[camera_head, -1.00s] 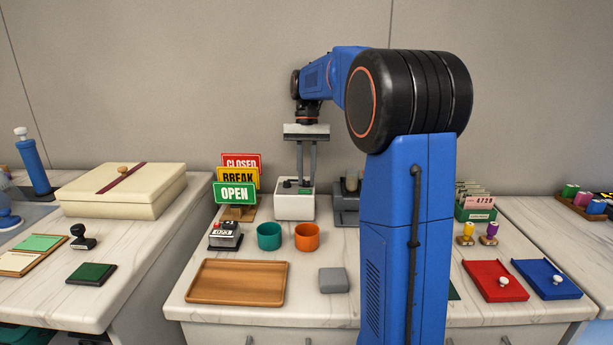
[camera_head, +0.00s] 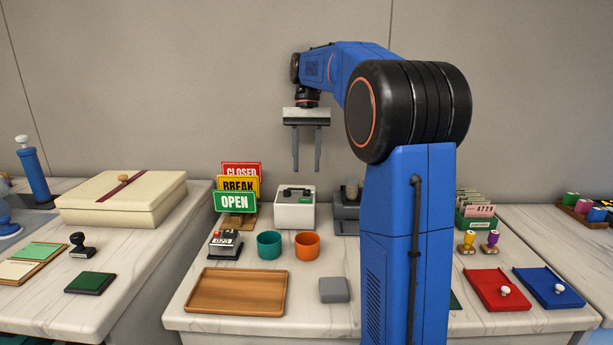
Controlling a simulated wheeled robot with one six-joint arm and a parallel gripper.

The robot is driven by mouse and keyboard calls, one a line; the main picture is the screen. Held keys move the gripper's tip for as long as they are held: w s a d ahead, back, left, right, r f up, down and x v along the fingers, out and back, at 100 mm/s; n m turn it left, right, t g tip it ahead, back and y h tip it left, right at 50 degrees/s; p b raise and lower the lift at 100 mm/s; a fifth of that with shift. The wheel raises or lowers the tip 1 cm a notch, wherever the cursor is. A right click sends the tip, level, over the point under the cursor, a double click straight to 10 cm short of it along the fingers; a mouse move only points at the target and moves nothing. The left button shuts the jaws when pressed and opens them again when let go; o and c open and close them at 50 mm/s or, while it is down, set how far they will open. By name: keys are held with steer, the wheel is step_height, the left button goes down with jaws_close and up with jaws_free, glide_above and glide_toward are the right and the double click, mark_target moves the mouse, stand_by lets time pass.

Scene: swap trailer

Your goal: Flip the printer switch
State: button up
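A white box-shaped device (camera_head: 294,214), which looks like the printer, stands at the back of the middle counter. It has a dark top part and a small green mark on its front upper edge; the switch itself is too small to make out. My gripper (camera_head: 307,170) hangs above the device, pointing down. Its two fingers are apart with nothing between them, and the tips are clear of the device's top.
A sign stand (camera_head: 236,202) is left of the device and a dark grey machine (camera_head: 346,212) right of it. A teal cup (camera_head: 269,245), an orange cup (camera_head: 307,244) and a number stamp (camera_head: 225,244) stand in front. A wooden tray (camera_head: 237,306) lies nearer.

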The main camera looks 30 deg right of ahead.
step_height(320, 180, up, 3)
stand_by(0.3)
stand_by(0.4)
